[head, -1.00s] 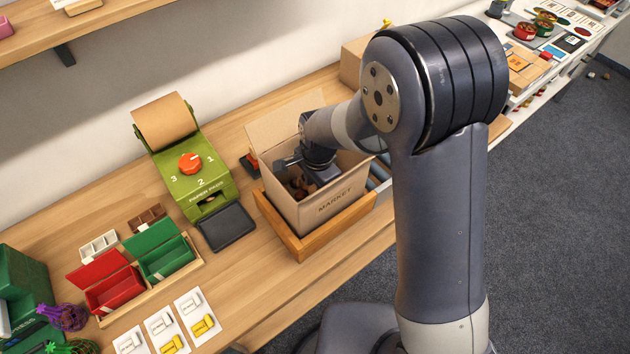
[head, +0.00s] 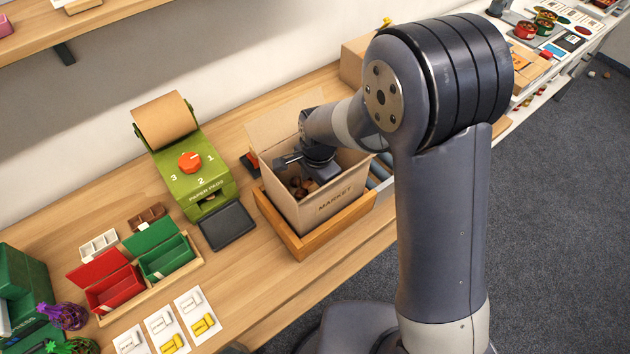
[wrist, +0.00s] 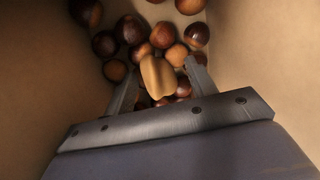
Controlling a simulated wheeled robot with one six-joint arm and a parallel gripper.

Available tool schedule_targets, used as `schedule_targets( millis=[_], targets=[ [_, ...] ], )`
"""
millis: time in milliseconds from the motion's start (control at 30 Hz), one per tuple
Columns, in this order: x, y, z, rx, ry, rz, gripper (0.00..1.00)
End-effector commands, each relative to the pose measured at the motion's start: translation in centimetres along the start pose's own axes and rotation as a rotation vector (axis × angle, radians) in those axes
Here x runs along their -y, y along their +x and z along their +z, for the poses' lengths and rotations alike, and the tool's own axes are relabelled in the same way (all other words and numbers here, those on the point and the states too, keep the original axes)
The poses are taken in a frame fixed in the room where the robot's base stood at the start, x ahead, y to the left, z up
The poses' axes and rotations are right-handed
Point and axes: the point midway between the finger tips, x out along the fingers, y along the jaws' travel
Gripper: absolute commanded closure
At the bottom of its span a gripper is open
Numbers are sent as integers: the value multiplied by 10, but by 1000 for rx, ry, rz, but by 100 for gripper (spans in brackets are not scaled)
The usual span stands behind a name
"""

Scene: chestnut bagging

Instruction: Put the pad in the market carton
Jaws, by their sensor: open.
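The market carton (head: 335,201) stands open in a wooden tray, with its back flap up. My gripper (wrist: 160,76) is inside the carton, pointing down, with its two fingers apart. In the wrist view, a tan paper pad (wrist: 157,78) lies on the chestnuts between the fingers. A gap shows between the pad and the right finger; whether the left finger touches it I cannot tell. Several brown chestnuts (wrist: 131,30) lie on the carton floor. In the head view the pad and fingertips are hidden by the carton and my wrist.
The green paper pad machine (head: 199,178) stands left of the carton, with an empty dark tray (head: 228,227) in front. Red (head: 115,288) and green (head: 165,257) boxes sit further left. The carton walls are close around my gripper. Another carton (head: 358,62) stands behind.

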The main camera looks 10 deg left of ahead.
Motion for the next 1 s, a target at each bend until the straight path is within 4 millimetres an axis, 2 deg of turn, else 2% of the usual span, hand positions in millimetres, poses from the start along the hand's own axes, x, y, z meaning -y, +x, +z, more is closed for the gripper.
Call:
schedule_targets(
  millis=[167,400,533,700,1000],
  targets=[
    [1,-29,0,-2,0,-7,47],
    [1,-79,0,-2,0,-7,47],
    [1,-100,0,-2,0,-6,47],
    [0,-114,0,-1,0,-2,47],
    [0,-116,0,-1,0,-1,47]
  ],
)
